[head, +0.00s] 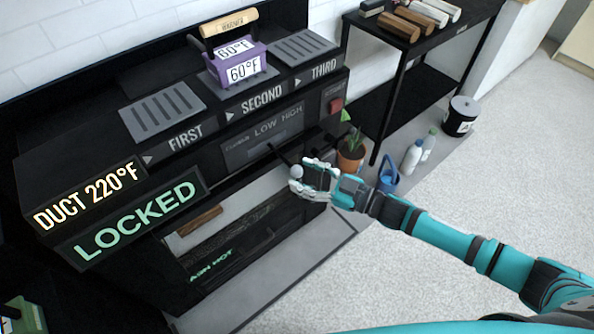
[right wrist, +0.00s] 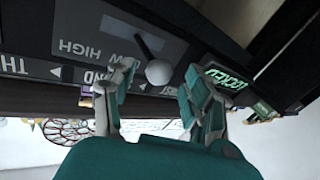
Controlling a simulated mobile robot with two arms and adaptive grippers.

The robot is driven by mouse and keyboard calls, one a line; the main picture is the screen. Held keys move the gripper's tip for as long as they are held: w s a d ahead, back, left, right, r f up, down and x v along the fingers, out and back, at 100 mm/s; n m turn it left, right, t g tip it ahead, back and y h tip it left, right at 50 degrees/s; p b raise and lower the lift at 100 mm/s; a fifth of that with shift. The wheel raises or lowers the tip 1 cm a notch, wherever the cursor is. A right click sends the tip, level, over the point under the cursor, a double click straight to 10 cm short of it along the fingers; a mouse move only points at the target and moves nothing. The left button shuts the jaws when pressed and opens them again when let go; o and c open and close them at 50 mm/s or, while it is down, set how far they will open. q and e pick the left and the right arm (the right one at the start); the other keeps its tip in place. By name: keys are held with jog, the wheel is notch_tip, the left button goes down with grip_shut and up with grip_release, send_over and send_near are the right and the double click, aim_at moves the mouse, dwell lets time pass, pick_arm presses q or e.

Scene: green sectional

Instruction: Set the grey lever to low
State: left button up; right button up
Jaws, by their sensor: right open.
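The grey lever shows as a round knob (head: 296,171) on a dark stem that sticks out of the black machine's front, below the LOW HIGH label (head: 278,123). The knob also shows large in the right wrist view (right wrist: 159,72), where the picture is upside down. My right gripper (head: 304,174) is open, with its fingers on either side of the knob. In the wrist view there are gaps between the fingers and the knob. The fingers partly hide the label there, and I cannot tell the lever's exact setting. My left gripper is not in view.
A purple press (head: 240,65) with a wooden handle stands on the machine's top. The floor (head: 500,170) at right is clear.

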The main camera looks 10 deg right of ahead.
jog(key=v, duration=0.9)
jog(key=shift+s, duration=0.15)
jog(key=shift+d, duration=0.1)
